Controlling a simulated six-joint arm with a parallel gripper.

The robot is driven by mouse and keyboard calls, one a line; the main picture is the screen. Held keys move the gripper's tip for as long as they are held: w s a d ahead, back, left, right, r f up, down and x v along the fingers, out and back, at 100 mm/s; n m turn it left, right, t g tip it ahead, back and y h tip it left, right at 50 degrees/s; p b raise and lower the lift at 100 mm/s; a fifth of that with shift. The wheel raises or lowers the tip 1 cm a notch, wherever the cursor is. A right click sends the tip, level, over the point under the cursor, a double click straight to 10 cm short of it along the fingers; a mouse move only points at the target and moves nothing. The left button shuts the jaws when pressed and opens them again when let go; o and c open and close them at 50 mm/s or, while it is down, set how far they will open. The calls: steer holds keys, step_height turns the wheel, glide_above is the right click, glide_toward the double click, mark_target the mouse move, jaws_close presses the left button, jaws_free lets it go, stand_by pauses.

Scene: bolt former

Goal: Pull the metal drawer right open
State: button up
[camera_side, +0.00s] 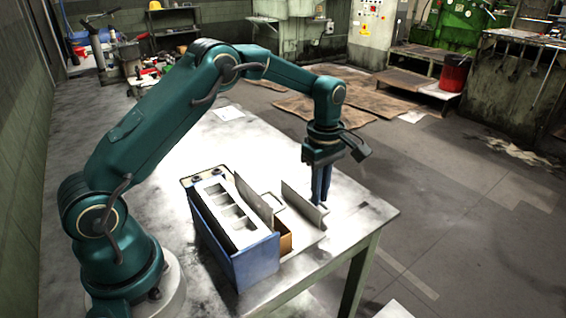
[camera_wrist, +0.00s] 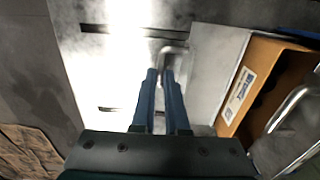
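The metal drawer (camera_side: 303,206) stands out from the blue and grey cabinet (camera_side: 255,262), with its upright grey front panel apart from the cabinet body. In the wrist view the drawer's front panel (camera_wrist: 210,65) has a curved metal handle (camera_wrist: 174,50) on its left side. My gripper (camera_side: 320,200) points down just outside this panel. In the wrist view its two blue fingers (camera_wrist: 162,73) are close together with the handle bar between them, seemingly shut on it. The fingers hide part of the handle.
A brown piece with a label (camera_wrist: 240,95) lies behind the drawer front. A second metal handle (camera_wrist: 292,112) is at the right of the wrist view. The pale table (camera_side: 375,212) is clear toward its right edge, with open floor beyond.

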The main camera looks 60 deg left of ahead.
steer(key=o, duration=0.4)
steer(key=shift+c, duration=0.2)
steer(key=shift+r, duration=0.1)
steer(key=shift+r, duration=2.5)
